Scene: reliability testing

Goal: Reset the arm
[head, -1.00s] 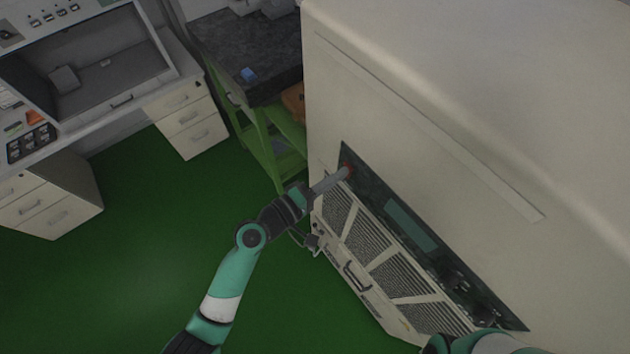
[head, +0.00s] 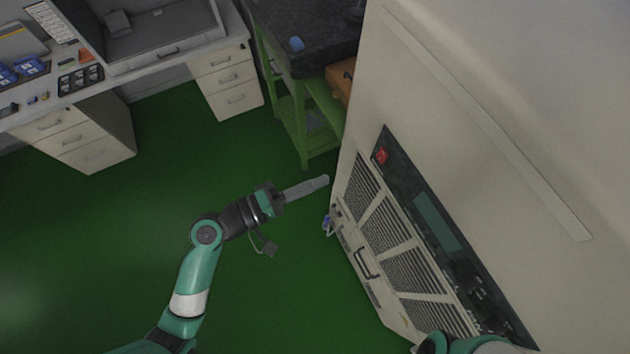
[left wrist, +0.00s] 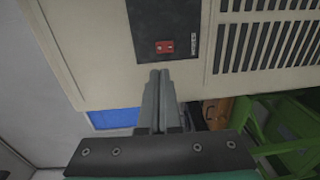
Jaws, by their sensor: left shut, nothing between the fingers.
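My left gripper (head: 325,181) is shut and empty, in the air to the left of a large cream machine (head: 440,90). It also shows in the left wrist view (left wrist: 160,75), with its fingers together. A red switch (head: 381,156) sits at the upper end of the machine's dark control panel (head: 436,222). The switch also shows in the left wrist view (left wrist: 164,47), just beyond the fingertips, with a gap in the head view. Part of my right arm shows at the bottom right edge; its gripper is out of view.
A green-framed bench (head: 290,110) with a dark top stands behind. A desk with white drawers (head: 226,78) is at the upper left. The green floor (head: 110,240) is clear on the left.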

